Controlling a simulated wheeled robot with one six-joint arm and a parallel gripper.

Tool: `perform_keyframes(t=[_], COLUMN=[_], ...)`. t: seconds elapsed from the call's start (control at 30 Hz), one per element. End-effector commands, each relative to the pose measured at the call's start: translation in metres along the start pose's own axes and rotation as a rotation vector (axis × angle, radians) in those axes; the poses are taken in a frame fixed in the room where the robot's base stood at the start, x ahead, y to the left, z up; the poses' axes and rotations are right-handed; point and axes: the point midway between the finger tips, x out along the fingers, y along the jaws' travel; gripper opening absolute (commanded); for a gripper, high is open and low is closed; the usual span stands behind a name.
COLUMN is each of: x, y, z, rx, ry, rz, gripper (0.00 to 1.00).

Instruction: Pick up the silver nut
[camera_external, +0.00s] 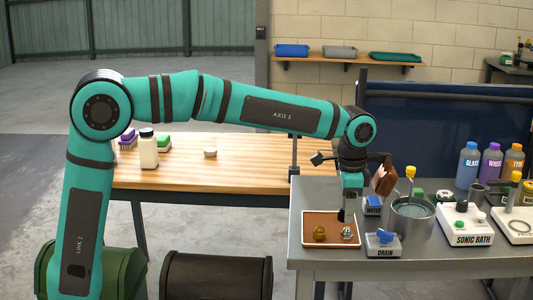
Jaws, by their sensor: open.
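The silver nut (347,233) lies at the right side of a shallow brown-lined tray (331,243) on the grey metal bench. A brass-coloured nut (320,232) lies to its left in the same tray. My gripper (342,214) points down just above and slightly behind the silver nut. It is open and appears to hold nothing. The fingers are small and dark here, and I cannot tell whether they touch the nut.
A blue-handled DRAIN valve (383,243) stands right of the tray, with a WATER valve (373,206) behind it. A metal pot (412,220) and the SONIC BATH unit (470,225) are further right. The wooden bench (230,172) is mostly clear.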

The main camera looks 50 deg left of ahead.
Motion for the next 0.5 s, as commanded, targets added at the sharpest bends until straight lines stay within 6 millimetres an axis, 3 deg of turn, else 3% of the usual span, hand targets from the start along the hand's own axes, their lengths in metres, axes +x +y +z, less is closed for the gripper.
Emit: perform_keyframes(t=[0.33,0.5], x=[0.02,0.043], y=[0.0,0.0], z=[-0.001,-0.004], rx=[0.0,0.0], ry=[-0.002,-0.003], rz=[0.001,0.001], gripper=[0.51,0.51])
